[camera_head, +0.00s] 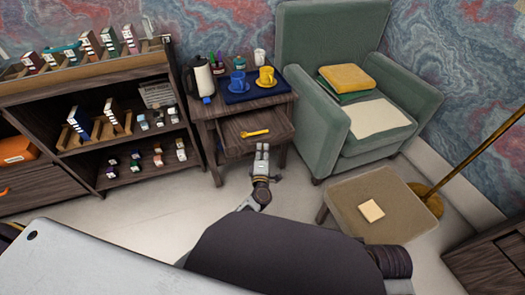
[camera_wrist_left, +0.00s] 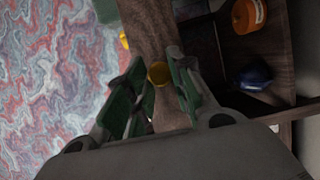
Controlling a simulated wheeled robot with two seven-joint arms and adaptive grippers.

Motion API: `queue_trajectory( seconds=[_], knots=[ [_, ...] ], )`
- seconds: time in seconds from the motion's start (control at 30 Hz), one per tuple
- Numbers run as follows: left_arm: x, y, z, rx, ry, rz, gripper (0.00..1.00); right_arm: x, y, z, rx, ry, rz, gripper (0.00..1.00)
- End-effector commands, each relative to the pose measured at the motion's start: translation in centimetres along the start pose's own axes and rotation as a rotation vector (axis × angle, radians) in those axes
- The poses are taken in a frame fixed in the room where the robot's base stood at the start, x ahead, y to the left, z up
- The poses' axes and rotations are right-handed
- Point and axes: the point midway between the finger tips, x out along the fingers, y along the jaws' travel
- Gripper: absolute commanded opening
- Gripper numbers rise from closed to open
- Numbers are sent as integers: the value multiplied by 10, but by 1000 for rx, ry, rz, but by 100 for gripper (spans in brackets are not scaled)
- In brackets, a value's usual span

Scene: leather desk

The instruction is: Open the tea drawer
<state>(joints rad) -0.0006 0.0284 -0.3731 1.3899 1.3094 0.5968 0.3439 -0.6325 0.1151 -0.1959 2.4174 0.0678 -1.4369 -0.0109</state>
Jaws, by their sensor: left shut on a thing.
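The wooden tea drawer (camera_head: 232,146) stands out from under the top of a small side table, with a yellow spoon-like thing (camera_head: 257,133) lying in it. My left gripper (camera_head: 262,148) is at the drawer's front edge, and its fingers hide the knob there from the head view. In the left wrist view, the green-padded fingers of my left gripper (camera_wrist_left: 160,82) are around a round yellow knob (camera_wrist_left: 158,73) in front of the wooden drawer front (camera_wrist_left: 150,28). My left gripper is shut on this knob. My right gripper is not in view.
On the side table (camera_head: 286,90) stand a kettle (camera_head: 203,77), a blue cup (camera_head: 238,80) and a yellow cup (camera_head: 266,76). A full shelf (camera_head: 92,172) is at left, a green armchair (camera_head: 325,115) at right. Floor (camera_head: 150,200) in front is partly clear.

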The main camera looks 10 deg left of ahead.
Motion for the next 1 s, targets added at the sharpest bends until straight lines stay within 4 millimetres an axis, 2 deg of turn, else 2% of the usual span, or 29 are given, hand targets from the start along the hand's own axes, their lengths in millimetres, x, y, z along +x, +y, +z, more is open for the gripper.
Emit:
queue_trajectory(
  seconds=[0.3, 0.33, 0.5, 1.0],
  knots=[
    [0, -1, 0, -1, 1, -2, 0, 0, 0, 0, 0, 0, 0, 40],
    [0, -1, 0, -1, 1, -2, 25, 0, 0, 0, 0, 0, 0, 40],
    [0, -1, 0, -1, 1, -1, 45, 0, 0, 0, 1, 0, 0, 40],
    [-4, 0, 0, -1, 0, 0, 45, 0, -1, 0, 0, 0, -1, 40]
  ],
)
